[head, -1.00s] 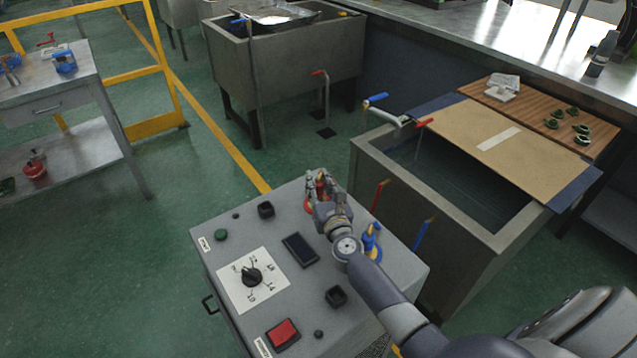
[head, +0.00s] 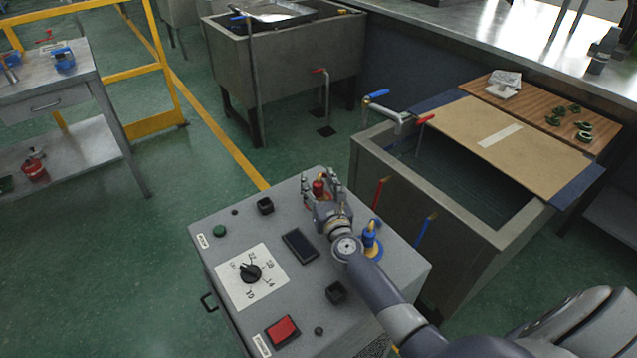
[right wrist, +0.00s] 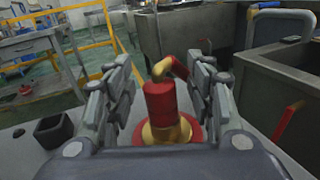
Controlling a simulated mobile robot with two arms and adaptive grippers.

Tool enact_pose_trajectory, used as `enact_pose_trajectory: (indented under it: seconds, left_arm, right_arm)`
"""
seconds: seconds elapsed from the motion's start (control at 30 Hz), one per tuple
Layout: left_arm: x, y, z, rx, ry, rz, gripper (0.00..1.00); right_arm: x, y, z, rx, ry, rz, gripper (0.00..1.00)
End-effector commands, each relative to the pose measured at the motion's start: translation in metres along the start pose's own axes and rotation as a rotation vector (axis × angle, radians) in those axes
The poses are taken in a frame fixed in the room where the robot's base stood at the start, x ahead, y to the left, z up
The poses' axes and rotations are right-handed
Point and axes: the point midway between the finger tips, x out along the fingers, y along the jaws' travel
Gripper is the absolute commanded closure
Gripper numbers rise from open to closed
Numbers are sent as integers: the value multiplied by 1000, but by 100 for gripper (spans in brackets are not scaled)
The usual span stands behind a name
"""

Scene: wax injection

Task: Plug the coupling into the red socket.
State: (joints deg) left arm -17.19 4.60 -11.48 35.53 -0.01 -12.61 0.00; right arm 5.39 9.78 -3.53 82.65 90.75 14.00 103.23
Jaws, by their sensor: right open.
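The red coupling (head: 319,187) stands upright at the far edge of the grey machine's top. In the right wrist view the coupling (right wrist: 161,103) is a red cylinder with a bent brass tip and a brass lower part. The brass part stands within the red socket ring (right wrist: 196,132), partly hidden behind my wrist; how deep it sits cannot be seen. My right gripper (head: 319,177) is open, one finger on each side of the coupling, with visible gaps. My left gripper is not in view.
A stone sink (head: 365,160) with red and blue taps stands to the right. A metal table (head: 90,150) is at the left.

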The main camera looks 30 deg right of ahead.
Motion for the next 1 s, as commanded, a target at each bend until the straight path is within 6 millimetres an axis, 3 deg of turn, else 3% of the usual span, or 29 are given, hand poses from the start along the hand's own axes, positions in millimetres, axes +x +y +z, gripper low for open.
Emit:
enact_pose_trajectory:
  seconds: [0.27,0.7,1.0]
  left_arm:
    - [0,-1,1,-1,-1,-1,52]
    - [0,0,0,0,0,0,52]
    - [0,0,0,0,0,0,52]
  right_arm:
    - [-13,0,-2,1,2,1,51]
    - [-96,0,-1,-1,2,0,51]
    - [-120,0,0,0,1,0,51]
